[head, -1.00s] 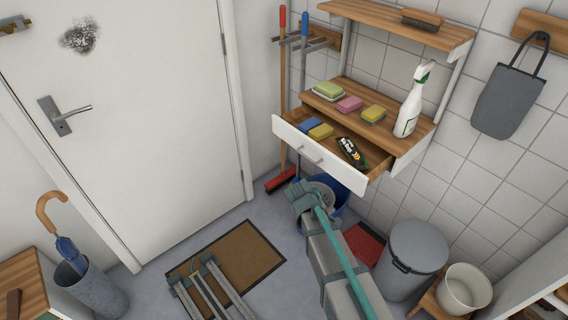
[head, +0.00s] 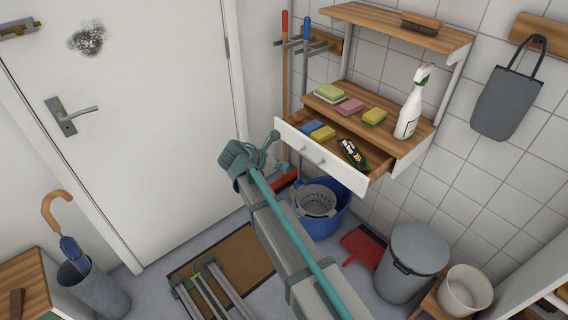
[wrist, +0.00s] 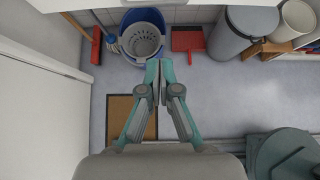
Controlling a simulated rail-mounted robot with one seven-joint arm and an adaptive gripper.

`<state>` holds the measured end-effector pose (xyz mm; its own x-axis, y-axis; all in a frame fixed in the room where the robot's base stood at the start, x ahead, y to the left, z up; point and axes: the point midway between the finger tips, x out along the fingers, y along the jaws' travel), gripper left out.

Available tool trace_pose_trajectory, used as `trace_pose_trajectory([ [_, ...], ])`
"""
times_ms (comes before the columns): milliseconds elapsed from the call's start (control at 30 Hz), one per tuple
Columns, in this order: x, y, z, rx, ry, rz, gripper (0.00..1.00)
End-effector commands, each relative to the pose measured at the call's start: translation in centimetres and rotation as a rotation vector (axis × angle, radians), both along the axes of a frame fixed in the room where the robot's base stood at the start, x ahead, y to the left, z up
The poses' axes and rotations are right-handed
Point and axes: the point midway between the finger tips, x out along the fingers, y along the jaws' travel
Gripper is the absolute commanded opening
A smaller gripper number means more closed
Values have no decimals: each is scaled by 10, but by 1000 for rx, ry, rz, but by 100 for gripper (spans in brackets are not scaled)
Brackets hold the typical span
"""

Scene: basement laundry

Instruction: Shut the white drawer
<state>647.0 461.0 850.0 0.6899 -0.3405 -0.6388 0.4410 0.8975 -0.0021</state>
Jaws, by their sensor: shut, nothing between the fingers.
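The white drawer (head: 318,157) under the wooden shelf is pulled open in the head view. A white edge, likely the drawer (wrist: 95,4), crosses the top of the wrist view. My gripper (wrist: 159,66) is shut and empty, its fingertips together over the floor. In the head view my wrist is just left of the drawer front and the fingers are hard to make out; I see no contact with the drawer.
A spray bottle (head: 410,105) and several sponges stand on the shelf (head: 395,132) above the drawer. Below are a blue bucket (head: 330,222), a red dustpan (head: 362,245) and a grey bin (head: 412,260). The white door (head: 140,130) is at left.

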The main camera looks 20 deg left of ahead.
Motion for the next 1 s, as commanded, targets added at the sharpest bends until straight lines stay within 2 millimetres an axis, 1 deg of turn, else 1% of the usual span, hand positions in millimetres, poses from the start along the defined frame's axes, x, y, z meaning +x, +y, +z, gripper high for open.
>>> trace_pose_trajectory([
  [433, 59, -28, -54, 0, 1, -2, 0],
  [500, 69, -33, -48, 2, -1, -3, 0],
  [700, 86, -42, -45, 3, 0, -2, 0],
  [833, 91, -44, -45, 2, 0, -1, 0],
  [1000, 91, -45, -45, 2, 0, -1, 0],
])
